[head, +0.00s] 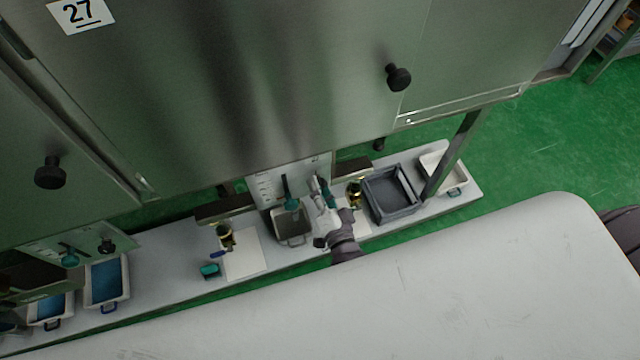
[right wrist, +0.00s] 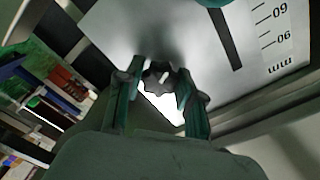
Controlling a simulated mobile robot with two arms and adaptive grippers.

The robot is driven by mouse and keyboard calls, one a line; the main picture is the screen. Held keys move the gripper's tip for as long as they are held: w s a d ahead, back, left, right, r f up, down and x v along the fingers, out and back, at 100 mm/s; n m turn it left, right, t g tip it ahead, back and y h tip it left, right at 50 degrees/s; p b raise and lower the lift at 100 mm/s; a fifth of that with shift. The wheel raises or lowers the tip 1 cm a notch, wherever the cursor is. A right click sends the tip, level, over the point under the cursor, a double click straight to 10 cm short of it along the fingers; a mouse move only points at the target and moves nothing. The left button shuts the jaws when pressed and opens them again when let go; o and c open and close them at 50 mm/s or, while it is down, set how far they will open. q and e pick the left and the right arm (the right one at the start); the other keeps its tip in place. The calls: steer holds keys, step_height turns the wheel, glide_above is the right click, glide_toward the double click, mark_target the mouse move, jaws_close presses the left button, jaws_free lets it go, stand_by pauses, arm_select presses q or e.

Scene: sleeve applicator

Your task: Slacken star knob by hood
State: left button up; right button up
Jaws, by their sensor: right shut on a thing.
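The dark star knob (right wrist: 158,77) sits on a pale scale plate (right wrist: 125,27) in the right wrist view. My right gripper (right wrist: 156,84) has its two green fingers on either side of the knob, shut on it. In the head view my right gripper (head: 321,186) reaches up to the scale plate (head: 266,187) under the steel hood (head: 250,90). The knob is hidden there behind the gripper. My left gripper is in neither view.
Below the hood is a white bench (head: 165,265) with a grey crate (head: 390,194), a metal tray (head: 291,226), a white tray (head: 443,172) and a teal block (head: 210,270). A black knob (head: 398,77) sticks out of the hood. A post stands right of the crate.

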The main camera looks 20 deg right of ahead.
steer(key=shift+d+f+n+p, duration=0.1)
steer(key=shift+n+p, duration=0.55)
steer(key=shift+n, duration=2.55)
steer(key=shift+f+n+p, duration=0.1)
steer(key=shift+n+p, duration=0.55)
steer(key=shift+n, duration=2.55)
steer(key=o, duration=1.1)
steer(key=shift+r, duration=0.1)
steer(key=shift+o, duration=0.2)
steer(key=s, duration=1.2)
steer(key=shift+d, duration=0.2)
